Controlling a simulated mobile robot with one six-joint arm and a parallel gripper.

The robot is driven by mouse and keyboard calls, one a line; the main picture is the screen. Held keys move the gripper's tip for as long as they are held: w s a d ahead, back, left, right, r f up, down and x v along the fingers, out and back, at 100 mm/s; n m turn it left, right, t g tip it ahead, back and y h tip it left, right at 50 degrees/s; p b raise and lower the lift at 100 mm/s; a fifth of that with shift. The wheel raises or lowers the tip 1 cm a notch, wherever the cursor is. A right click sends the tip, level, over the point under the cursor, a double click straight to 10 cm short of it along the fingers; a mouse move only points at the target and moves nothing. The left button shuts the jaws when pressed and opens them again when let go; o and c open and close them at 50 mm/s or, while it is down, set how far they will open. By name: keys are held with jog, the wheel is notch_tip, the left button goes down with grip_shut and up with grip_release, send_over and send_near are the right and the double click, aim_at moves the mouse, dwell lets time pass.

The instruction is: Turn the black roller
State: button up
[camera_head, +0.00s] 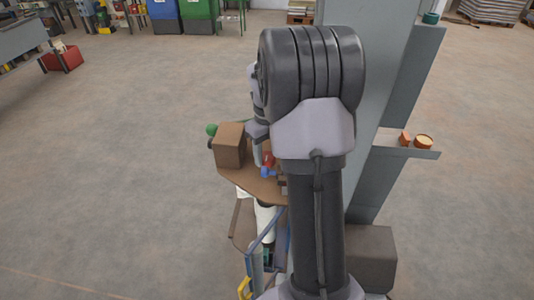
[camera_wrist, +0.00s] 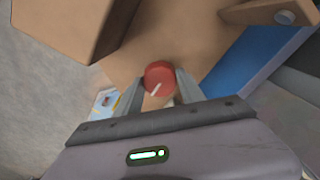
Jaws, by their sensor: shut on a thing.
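In the wrist view my gripper (camera_wrist: 165,88) has its two fingers on either side of a round red knob (camera_wrist: 158,77) with a white pointer line. The fingers are shut on the knob, at the edge of a brown board. A small red part (camera_head: 268,159) shows beside my arm in the head view. I cannot clearly make out a black roller. A small dark part (camera_head: 211,145) sits at the left of the brown box, under a green ball, and I cannot tell whether it is the roller. My arm hides much of the machine.
A brown box (camera_head: 229,146) stands on the brown board (camera_head: 232,182), and it looms at upper left in the wrist view (camera_wrist: 75,25). A blue part (camera_head: 268,172) is close by. A grey column (camera_head: 365,120) with shelves stands right. Open floor lies left.

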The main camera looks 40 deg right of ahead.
jog(key=n, duration=1)
jog(key=shift+r+n+p, duration=0.1)
jog(key=shift+n+p, duration=0.2)
jog(key=shift+n, duration=1.5)
jog(key=shift+n+p, duration=0.3)
jog(key=o, duration=1.4)
jog(key=shift+c, duration=0.2)
